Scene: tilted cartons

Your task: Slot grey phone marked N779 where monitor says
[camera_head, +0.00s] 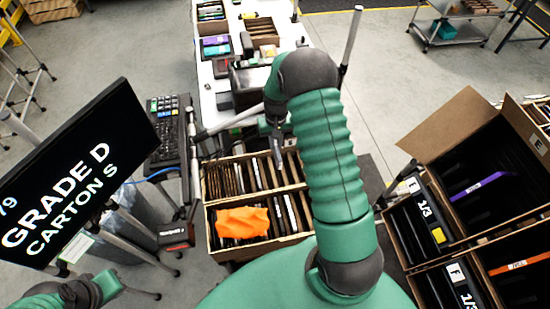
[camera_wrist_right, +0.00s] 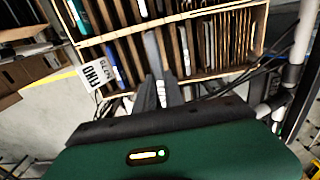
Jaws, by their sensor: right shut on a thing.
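The monitor (camera_head: 78,170) at the left of the head view reads "GRADE D, CARTON S", with "79" at its cut-off upper line. My right gripper (camera_head: 276,146) is over the divided wooden box (camera_head: 207,218).
An orange cloth (camera_head: 242,223) lies on the box. A keyboard (camera_head: 168,130) is left of the box. A white table (camera_head: 210,100) holds trays behind.

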